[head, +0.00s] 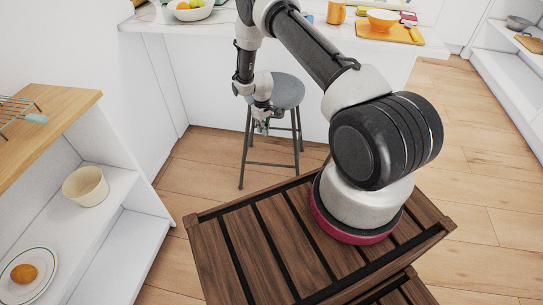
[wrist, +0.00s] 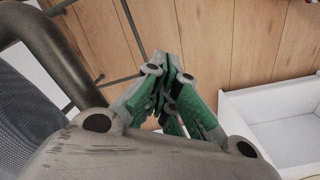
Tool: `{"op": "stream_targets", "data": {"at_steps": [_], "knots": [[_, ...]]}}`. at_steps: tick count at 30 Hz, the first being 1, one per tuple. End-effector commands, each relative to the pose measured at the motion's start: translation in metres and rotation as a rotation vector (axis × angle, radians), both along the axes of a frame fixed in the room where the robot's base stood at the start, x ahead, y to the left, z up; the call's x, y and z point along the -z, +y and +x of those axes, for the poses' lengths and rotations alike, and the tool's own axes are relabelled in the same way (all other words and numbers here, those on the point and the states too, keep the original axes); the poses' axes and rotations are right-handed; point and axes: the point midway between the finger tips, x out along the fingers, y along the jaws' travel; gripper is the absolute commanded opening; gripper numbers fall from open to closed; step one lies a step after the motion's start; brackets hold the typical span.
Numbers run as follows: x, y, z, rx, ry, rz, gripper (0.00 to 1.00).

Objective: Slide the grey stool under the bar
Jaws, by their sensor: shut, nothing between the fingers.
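The grey stool (head: 288,92) stands upright on the wood floor, with a round grey seat and dark legs. It is in front of the bar's white panel, just below the near edge of the white bar top (head: 220,33). My gripper (head: 262,126) points down at the stool's near left side, with its fingers below seat height. In the wrist view the green-padded fingers (wrist: 170,66) are shut together and empty. A dark stool leg (wrist: 62,50) and part of the grey seat show left of them. Whether my gripper touches the stool, I cannot tell.
A fruit bowl (head: 188,10), orange mug (head: 336,11) and orange bowl on a cutting board (head: 383,19) are on the bar. A shelf unit (head: 52,118) with a cream bowl (head: 86,186) stands at left. Floor right of the stool is open.

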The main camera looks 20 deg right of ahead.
Motion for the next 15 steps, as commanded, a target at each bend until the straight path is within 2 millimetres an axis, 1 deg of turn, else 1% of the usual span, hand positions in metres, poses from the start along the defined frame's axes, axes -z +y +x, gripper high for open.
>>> {"op": "stream_targets", "data": {"at_steps": [15], "knots": [[0.0,-0.023,0.03,0.0,-0.002,0.0,0.0]]}}
